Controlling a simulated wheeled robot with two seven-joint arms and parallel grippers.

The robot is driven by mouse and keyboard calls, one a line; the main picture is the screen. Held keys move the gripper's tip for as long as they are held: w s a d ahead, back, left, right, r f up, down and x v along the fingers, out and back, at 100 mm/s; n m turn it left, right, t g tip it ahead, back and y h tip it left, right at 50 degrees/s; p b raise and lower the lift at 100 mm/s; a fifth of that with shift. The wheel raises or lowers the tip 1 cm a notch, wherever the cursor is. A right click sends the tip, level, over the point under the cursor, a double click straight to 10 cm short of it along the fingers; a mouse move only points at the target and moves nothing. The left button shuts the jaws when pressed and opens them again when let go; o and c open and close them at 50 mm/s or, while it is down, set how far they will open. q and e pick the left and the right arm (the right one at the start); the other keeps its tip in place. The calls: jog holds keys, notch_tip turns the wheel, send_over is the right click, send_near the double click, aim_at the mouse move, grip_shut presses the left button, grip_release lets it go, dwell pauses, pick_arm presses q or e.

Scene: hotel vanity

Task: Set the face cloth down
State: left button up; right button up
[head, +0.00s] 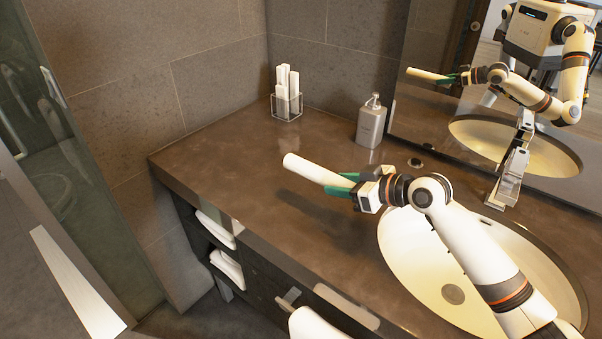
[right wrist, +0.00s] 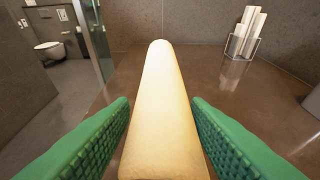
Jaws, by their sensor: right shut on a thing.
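The face cloth (head: 316,171) is a white rolled cylinder. My right gripper (head: 343,184) is shut on it near one end and holds it above the brown counter (head: 232,160), with a shadow below. In the right wrist view the cloth (right wrist: 165,100) lies lengthwise between the green fingers of the gripper (right wrist: 160,130), its far end pointing away over the counter. My left gripper does not show.
A clear holder with several white rolls (head: 286,104) stands at the back of the counter. A grey soap dispenser (head: 371,122) stands by the mirror (head: 440,110). The sink (head: 430,250) and faucet (head: 512,175) are at the right. The left counter is clear.

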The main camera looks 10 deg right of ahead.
send_over(339, 222)
notch_tip(339, 222, down, 5)
jog(key=shift+r, duration=0.2)
jog(key=shift+f, duration=2.15)
jog(key=o, duration=1)
